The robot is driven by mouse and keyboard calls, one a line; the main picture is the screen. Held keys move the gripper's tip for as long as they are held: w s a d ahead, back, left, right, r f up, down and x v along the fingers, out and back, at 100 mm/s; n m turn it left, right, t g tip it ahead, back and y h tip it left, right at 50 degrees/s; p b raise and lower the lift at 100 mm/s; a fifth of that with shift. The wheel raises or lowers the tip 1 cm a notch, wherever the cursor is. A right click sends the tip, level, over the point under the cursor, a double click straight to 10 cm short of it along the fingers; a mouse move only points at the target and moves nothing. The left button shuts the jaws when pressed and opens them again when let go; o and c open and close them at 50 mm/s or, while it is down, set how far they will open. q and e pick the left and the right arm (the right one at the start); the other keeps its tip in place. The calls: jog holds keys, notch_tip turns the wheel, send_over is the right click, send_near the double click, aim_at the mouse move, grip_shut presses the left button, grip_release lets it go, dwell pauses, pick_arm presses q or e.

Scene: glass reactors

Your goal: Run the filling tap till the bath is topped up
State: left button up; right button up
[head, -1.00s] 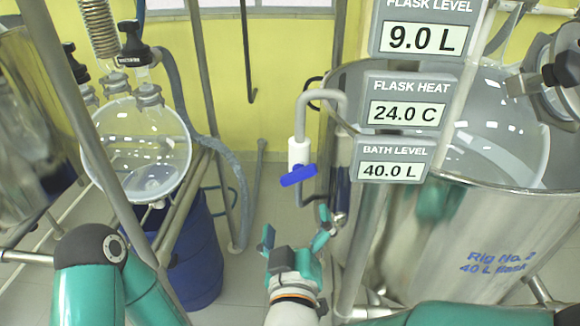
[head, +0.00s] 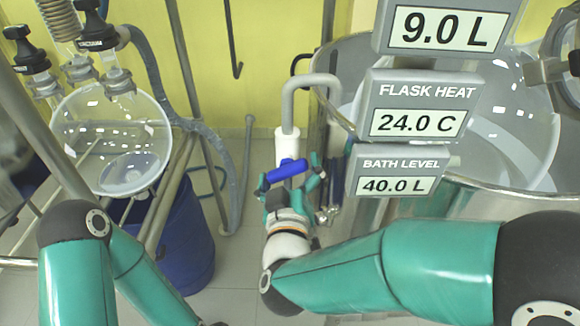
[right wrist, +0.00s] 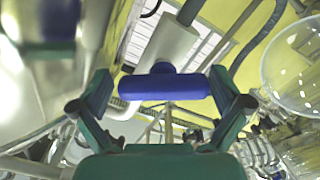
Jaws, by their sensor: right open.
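The filling tap has a white body (head: 288,146) on a grey bent pipe and a blue handle (head: 286,170) set crosswise, slightly tilted. My right gripper (head: 289,178) is open, with its two fingers on either side of the handle. In the right wrist view the blue handle (right wrist: 164,87) lies across the gap between the open fingertips (right wrist: 164,90); contact is not clear. The bath is a steel vessel whose rim (head: 520,193) shows at right. The bath level display (head: 402,172) reads 40.0 L. My left gripper is out of view; only the left arm shows.
The flask heat display (head: 420,106) reads 24.0 C and the display above it (head: 440,28) reads 9.0 L. A round glass flask (head: 113,140) hangs at left above a blue drum (head: 185,245). Metal poles and a grey hose stand between flask and tap.

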jog(key=shift+a, duration=0.25)
jog(key=c, duration=0.9)
jog(key=shift+d, duration=0.2)
jog(key=shift+a, duration=0.1)
jog(key=shift+f+m+b, duration=0.1)
jog(key=shift+m+b, duration=0.3)
jog(key=shift+b, duration=0.35)
jog(key=m+b, duration=0.2)
jog(key=shift+m+b, duration=0.3)
jog(key=shift+b, duration=0.05)
jog(key=shift+a+m+b, duration=0.1)
jog(key=shift+m+b, duration=0.95)
jog(key=shift+m, duration=0.15)
jog(key=shift+r, duration=0.2)
